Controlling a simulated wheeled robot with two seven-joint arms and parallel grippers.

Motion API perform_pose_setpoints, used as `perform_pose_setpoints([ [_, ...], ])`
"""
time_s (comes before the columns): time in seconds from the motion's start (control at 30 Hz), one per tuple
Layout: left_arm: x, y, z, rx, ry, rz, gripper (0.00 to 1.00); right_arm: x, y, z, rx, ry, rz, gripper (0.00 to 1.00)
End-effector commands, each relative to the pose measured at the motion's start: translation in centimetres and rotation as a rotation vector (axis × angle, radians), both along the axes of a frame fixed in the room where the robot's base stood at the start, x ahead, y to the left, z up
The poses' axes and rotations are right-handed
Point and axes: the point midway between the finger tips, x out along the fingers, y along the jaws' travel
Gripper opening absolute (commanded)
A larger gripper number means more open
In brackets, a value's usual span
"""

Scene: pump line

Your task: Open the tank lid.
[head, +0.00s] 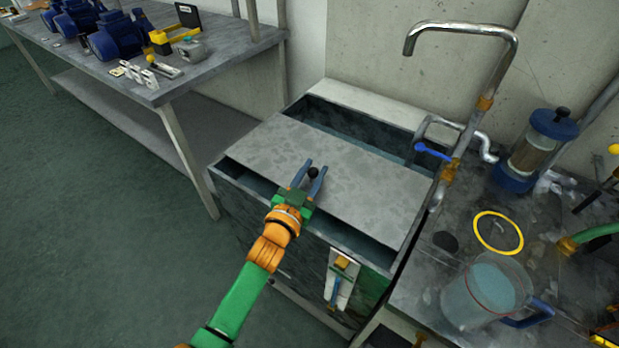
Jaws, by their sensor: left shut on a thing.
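The tank (412,262) is a grey, open-topped box in the middle of the head view. Its flat grey lid (350,165) lies across the middle of the top, with a dark gap along the front and a wider opening at the back where water (355,133) shows. I cannot tell whether the lid rests on the rim or is slightly raised. A small black knob (313,172) stands on the lid. My left gripper (308,177) reaches in from the front and is shut on the knob. My right gripper is not in view.
A tall bent pipe (463,27) and a blue-handled valve (432,152) stand at the tank's right. The right bench holds a clear jug (485,292), a yellow ring (498,233) and a blue-capped filter (538,150). A workbench (225,50) with blue motors is at back left.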

Motion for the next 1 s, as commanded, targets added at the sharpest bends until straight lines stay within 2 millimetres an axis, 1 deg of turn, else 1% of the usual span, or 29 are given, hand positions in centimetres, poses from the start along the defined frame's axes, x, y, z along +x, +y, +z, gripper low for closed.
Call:
perform_pose_setpoints([
  [0.03,-0.1,0.0,-0.4,0.005,0.009,0.001,0.00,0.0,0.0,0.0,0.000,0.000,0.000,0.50],
  [0.13,-0.1,0.0,-0.4,0.006,0.010,0.001,0.00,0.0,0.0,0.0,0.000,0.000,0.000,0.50],
  [0.17,-0.1,0.0,-0.4,0.006,0.010,0.001,0.41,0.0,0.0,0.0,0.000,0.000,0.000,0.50],
  [0.2,-0.1,0.0,-0.4,0.006,0.010,0.001,0.52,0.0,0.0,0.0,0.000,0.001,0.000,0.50],
  [0.23,-0.1,0.0,-0.4,0.005,0.009,0.001,0.60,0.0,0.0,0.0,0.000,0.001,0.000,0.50],
  [0.27,-0.1,0.0,-0.4,0.005,0.009,0.001,0.62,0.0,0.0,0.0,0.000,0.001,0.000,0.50],
  [0.5,-0.1,0.1,-0.3,0.005,0.008,0.001,0.62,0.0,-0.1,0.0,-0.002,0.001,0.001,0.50],
  [0.57,-0.4,0.2,-0.3,0.005,0.009,0.001,0.62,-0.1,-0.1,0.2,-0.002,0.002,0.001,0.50],
  [0.67,-2.0,0.9,-0.2,0.006,0.010,0.001,0.62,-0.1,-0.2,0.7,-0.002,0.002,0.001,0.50],
  [0.8,-4.8,2.2,-0.3,0.006,0.012,0.001,0.62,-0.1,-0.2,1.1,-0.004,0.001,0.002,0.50],
  [0.9,-6.0,2.8,-0.4,0.006,0.012,0.001,0.62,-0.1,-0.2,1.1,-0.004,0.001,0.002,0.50],
  [1.0,-6.5,3.0,-0.4,0.006,0.011,0.000,0.62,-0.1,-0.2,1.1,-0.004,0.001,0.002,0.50],
])
